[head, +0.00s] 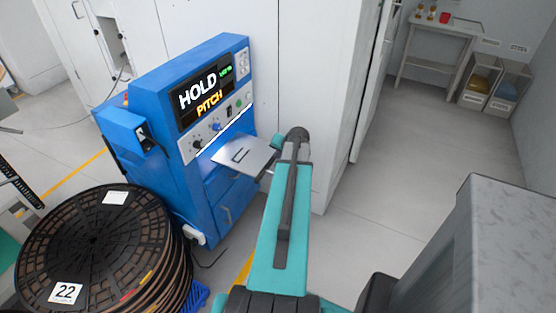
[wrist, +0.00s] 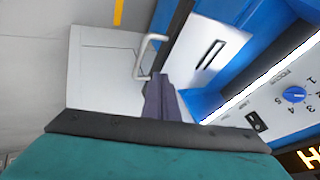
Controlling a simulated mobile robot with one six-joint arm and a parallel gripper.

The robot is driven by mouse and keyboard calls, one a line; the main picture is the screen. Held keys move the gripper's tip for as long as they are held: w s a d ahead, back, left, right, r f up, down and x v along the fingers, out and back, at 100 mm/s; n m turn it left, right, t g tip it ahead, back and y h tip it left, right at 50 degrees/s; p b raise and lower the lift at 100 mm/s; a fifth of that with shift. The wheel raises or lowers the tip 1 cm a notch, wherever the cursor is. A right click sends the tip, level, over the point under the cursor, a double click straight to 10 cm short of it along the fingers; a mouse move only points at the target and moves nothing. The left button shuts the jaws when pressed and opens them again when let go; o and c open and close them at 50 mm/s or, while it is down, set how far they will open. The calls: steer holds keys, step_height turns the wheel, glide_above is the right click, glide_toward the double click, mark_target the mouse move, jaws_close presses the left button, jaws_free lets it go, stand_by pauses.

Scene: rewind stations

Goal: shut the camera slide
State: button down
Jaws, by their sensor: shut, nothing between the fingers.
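The blue rewind station (head: 195,190) stands left of centre in the head view. A flat grey plate with a dark slot (head: 234,158), which looks like the camera slide, sticks out from its front below the knobs. In the wrist view the slotted plate (wrist: 207,48) lies at upper right. A pale panel (wrist: 100,75) and a white bar handle (wrist: 143,58) show left of it; I cannot tell whether these belong to the slide. My gripper (wrist: 158,82) is shut and empty, its fingertips close by the handle's lower end. Contact is unclear. My arm hides the gripper in the head view.
The station's screen (head: 207,91) reads HOLD and PITCH. A stack of black reels (head: 90,245) stands at left. A grey block (head: 510,245) is at lower right. White cabinets (head: 310,90) stand behind. Open floor (head: 410,160) lies to the right.

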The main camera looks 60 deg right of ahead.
steer(key=shift+s+d+r, duration=0.25)
steer(key=shift+s+d, duration=0.35)
steer(key=shift+s, duration=0.3)
steer(key=shift+f, duration=0.1)
steer(key=p+x, duration=0.2)
steer(key=x, duration=0.7)
steer(key=shift+w+d+f, duration=0.15)
steer(key=shift+d+f, duration=0.1)
steer(key=shift+f, duration=0.05)
steer(key=shift+d, duration=0.1)
